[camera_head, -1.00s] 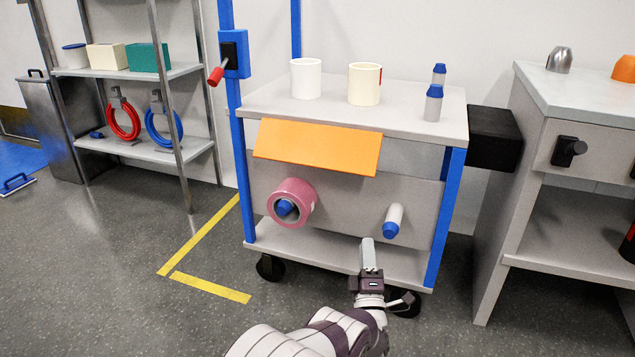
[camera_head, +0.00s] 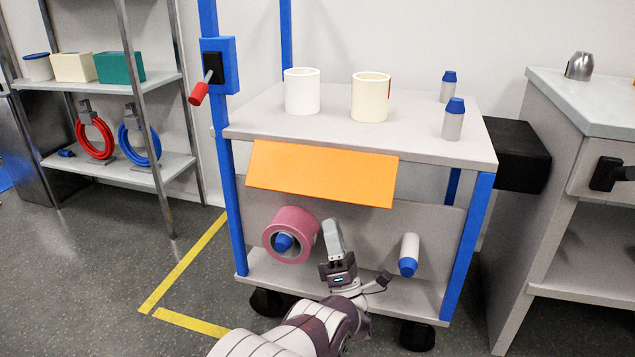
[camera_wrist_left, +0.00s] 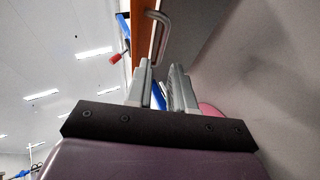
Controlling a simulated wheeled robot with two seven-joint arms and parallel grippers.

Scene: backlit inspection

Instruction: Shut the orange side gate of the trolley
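The orange side gate (camera_head: 322,174) is a flat panel on the front of the trolley (camera_head: 330,136), just under its top shelf. It is tilted, its lower edge standing out toward me. In the left wrist view the gate (camera_wrist_left: 142,35) shows as a narrow orange strip from below, with a bent metal handle (camera_wrist_left: 157,38) on it. My left gripper (camera_head: 334,236) is below the gate, apart from it, pointing up between the pink roll and a blue-tipped white cylinder. In the wrist view its fingers (camera_wrist_left: 162,72) have a gap between them and hold nothing. My right gripper is out of view.
Two mugs (camera_head: 302,92) and two blue-capped bottles (camera_head: 453,124) stand on top. A red-handled lever (camera_head: 199,93) is on the left post.

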